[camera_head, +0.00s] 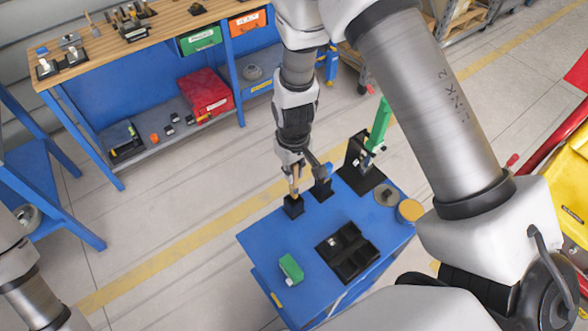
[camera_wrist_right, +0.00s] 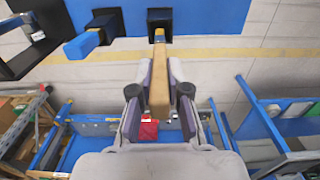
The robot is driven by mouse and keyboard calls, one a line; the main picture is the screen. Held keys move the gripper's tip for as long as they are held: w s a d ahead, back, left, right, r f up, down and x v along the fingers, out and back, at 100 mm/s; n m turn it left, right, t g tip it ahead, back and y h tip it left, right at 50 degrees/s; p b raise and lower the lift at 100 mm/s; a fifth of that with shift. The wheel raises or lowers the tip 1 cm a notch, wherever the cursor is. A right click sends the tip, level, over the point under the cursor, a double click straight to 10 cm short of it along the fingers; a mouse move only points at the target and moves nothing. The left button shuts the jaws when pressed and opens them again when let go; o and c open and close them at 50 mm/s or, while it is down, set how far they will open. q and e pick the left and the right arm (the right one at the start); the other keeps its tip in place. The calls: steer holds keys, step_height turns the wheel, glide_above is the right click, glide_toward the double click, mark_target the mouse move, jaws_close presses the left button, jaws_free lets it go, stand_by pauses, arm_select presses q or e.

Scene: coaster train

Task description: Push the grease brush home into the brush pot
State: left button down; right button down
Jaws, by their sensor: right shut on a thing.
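The grease brush (camera_head: 295,182) has a plain wooden handle and stands roughly upright. My right gripper (camera_head: 295,168) is shut on its handle from above. In the right wrist view the handle (camera_wrist_right: 159,85) runs between the fingers (camera_wrist_right: 160,95) toward a black square brush pot (camera_wrist_right: 160,16). In the head view the brush's lower end meets the top of this pot (camera_head: 293,207). The bristles are hidden, and I cannot tell how deep the brush sits. My left gripper is out of view; only part of the left arm shows at lower left.
A second black pot (camera_head: 321,190) beside it holds a blue-handled tool (camera_wrist_right: 82,45). The blue cart top (camera_head: 265,240) also carries a black stand with a green-handled tool (camera_head: 379,125), a black tray (camera_head: 347,262), a green block (camera_head: 291,269) and round items. A workbench (camera_head: 110,55) stands behind.

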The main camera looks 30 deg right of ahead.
mark_target(294, 188)
steer(key=shift+f+b, duration=2.85)
steer(key=shift+f, duration=1.05)
stand_by(0.5)
steer(key=c, duration=1.1)
jaws_free()
steer(key=shift+o, duration=0.5)
steer(key=o, duration=0.8)
steer(key=shift+c, duration=0.2)
step_height(294, 188, up, 7)
steer(key=p, duration=0.6)
steer(key=shift+r, duration=0.1)
steer(key=shift+s, duration=0.1)
